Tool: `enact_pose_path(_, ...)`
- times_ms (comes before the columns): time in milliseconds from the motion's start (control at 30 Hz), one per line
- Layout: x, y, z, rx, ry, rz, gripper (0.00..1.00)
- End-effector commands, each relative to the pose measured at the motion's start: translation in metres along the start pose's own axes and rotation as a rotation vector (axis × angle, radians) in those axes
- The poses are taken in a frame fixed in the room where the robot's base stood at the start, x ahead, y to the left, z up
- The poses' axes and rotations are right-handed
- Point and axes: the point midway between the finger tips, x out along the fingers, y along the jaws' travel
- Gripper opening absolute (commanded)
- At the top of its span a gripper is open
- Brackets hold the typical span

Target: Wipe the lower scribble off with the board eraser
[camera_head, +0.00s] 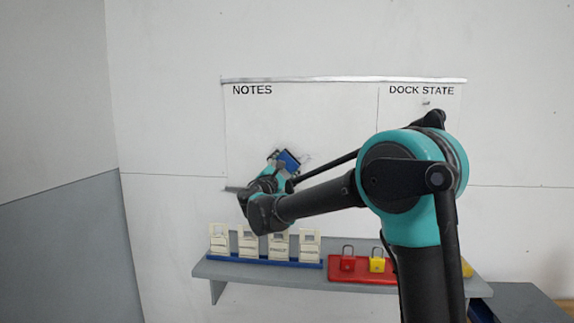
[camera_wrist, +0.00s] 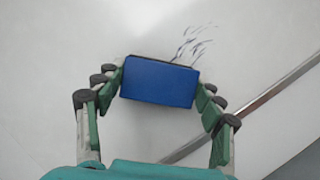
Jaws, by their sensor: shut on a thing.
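My gripper (camera_wrist: 160,82) is shut on the blue board eraser (camera_wrist: 158,84), with one finger on each short side. The eraser also shows in the head view (camera_head: 289,160), at the lower part of the whiteboard (camera_head: 300,115) under NOTES. Dark scribble strokes (camera_wrist: 193,47) show on the board just beyond the eraser's far edge, up and to the right in the wrist view. The eraser lies close to the board face; whether it touches cannot be told. Any strokes beneath it are hidden. In the head view my arm covers part of the lower board.
A grey shelf (camera_head: 215,271) below the board holds a blue rack with several white tags (camera_head: 248,243) and a red tray (camera_head: 340,277) with padlocks. The board's metal bottom ledge (camera_wrist: 250,107) runs diagonally near my gripper. A small mark (camera_head: 426,103) is under DOCK STATE.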

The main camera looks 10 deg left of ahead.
Motion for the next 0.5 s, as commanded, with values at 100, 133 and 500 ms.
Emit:
enact_pose_path(100,0.0023,0.0000,-0.0009,0.000,0.000,0.000,0.45)
enact_pose_path(133,0.0028,0.0000,-0.0011,0.000,0.000,0.000,0.45)
enact_pose_path(500,0.0088,0.0001,-0.0036,0.000,-0.001,0.000,0.45)
